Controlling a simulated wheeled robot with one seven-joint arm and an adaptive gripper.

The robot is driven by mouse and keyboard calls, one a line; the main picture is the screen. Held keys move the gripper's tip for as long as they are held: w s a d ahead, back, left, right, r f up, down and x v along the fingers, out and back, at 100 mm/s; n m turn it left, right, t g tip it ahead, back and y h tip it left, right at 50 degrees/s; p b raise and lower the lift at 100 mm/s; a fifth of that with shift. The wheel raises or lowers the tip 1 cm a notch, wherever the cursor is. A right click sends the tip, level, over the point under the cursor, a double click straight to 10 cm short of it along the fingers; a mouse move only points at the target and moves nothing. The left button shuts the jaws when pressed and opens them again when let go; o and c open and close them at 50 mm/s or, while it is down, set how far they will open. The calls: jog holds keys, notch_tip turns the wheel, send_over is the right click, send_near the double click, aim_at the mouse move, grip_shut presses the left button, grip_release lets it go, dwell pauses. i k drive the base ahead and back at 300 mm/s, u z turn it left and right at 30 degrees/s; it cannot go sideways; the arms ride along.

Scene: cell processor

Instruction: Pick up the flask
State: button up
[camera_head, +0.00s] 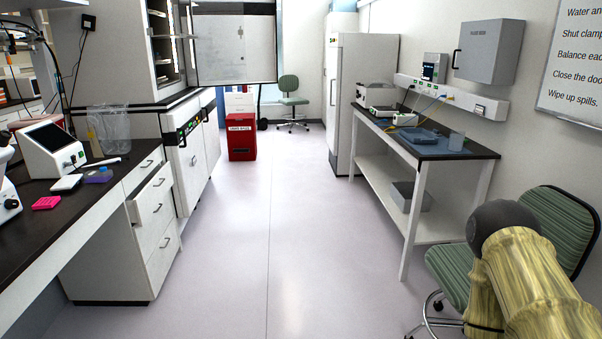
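A small low blue-purple item (98,176), maybe the flask, lies on the dark left bench near its front edge. It is too small to tell for sure. A white handheld tool (103,162) lies just behind it, and a small white box (66,183) is to its left. My gripper is not in view. Part of my yellowish arm shows at the lower right, far from the left bench.
The left bench (40,225) also holds a white device with a screen (50,149), a pink rack (46,203) and a clear bin (109,128). An open floor aisle (265,230) runs down the middle. A green chair (452,273) and a right-hand table (470,152) flank it.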

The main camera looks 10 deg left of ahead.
aim_at(103, 175)
jog(key=u, duration=0.2)
jog(key=i, duration=1.65)
jog(key=u, duration=1.3)
jog(key=i, duration=1.65)
jog(key=u, duration=0.8)
